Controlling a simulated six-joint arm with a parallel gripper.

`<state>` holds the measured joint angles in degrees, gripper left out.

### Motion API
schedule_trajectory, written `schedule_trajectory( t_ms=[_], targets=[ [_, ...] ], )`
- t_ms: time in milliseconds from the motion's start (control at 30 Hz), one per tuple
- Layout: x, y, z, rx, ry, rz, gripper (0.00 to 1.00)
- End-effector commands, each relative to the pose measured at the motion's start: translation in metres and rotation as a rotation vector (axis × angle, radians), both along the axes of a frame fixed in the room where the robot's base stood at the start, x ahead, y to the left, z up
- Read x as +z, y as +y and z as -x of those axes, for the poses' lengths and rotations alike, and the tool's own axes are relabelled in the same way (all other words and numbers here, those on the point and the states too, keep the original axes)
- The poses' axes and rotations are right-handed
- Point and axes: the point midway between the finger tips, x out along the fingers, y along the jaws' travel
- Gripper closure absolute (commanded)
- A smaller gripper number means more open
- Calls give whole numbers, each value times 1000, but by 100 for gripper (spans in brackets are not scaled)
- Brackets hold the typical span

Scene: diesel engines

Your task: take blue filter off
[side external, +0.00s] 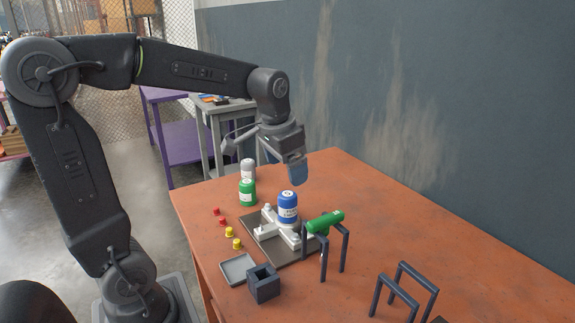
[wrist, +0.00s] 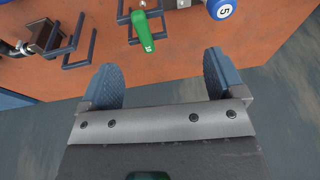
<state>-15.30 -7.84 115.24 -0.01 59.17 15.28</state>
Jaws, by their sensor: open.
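The blue filter (side external: 288,207) stands upright on the white engine block (side external: 268,232), which sits on a dark plate on the orange table. In the wrist view the top of the blue filter (wrist: 220,9), marked with a 5, shows at the upper edge. My gripper (side external: 298,180) is in the air above and slightly behind the filter, apart from it. In the wrist view my gripper (wrist: 164,75) has its two blue fingers wide apart with nothing between them.
A green cylinder (side external: 325,222) lies on a dark stand right of the block; another dark stand (side external: 405,290) is nearer. Green (side external: 248,193) and grey (side external: 248,170) filters stand left. Red and yellow caps, a grey tray (side external: 238,270) and dark square holder (side external: 263,284) lie in front. A wall is behind.

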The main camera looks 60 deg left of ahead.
Motion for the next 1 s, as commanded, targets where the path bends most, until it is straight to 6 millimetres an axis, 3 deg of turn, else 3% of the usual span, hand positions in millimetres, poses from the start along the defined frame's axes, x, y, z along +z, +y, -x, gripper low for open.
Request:
schedule_trajectory(
  t_ms=[33, 200, 400, 600, 1000],
  targets=[
    [-8, 18, -17, 9, 39, 5, 12],
    [-37, 76, -58, 8, 137, 25, 12],
    [-70, 124, -81, 3, 209, 53, 12],
    [-82, 139, -86, -1, 227, 62, 12],
    [-112, 138, -86, -1, 229, 63, 12]
  ],
)
